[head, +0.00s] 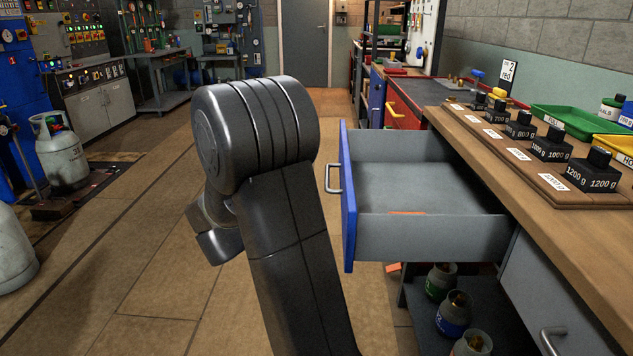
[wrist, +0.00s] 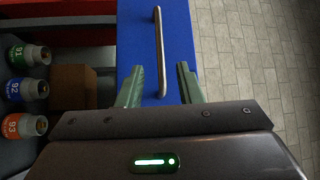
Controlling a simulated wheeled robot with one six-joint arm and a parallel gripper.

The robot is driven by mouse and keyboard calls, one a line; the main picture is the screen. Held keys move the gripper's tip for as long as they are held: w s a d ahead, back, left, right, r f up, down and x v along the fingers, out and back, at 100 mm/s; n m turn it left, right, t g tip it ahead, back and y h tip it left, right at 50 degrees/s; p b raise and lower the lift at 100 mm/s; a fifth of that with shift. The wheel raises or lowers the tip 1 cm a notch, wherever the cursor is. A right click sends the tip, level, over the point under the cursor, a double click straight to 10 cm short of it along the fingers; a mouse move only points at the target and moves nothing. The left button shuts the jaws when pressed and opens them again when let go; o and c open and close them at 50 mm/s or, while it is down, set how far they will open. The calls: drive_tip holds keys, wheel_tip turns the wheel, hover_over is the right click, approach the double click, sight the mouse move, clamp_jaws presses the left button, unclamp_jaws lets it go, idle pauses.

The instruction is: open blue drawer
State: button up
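The blue drawer stands pulled out from the workbench in the head view, its blue front (head: 348,205) facing left and its grey inside (head: 410,190) showing. Its metal bar handle (head: 332,178) is on the front. In the wrist view the blue front (wrist: 185,30) fills the upper middle, with the handle (wrist: 160,45) running up the picture. My gripper (wrist: 159,70) is open, its two fingers well apart on either side of the handle's lower end in the picture. No finger visibly touches the handle.
The workbench top (head: 480,150) holds a row of black weights (head: 549,145) and a green tray (head: 575,120). Below the drawer are several small canisters (head: 453,313). A grey drawer front (head: 560,290) is nearer.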

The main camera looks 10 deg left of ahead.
sight(328, 176)
drive_tip(key=shift+v, duration=2.2)
drive_tip(key=shift+w, duration=0.15)
drive_tip(key=b+x, duration=0.2)
drive_tip(key=x, duration=1.1)
drive_tip(key=shift+w+d, duration=0.15)
drive_tip(key=shift+d, duration=0.15)
drive_tip(key=shift+w+d+r, duration=0.1)
drive_tip(key=shift+d, duration=0.15)
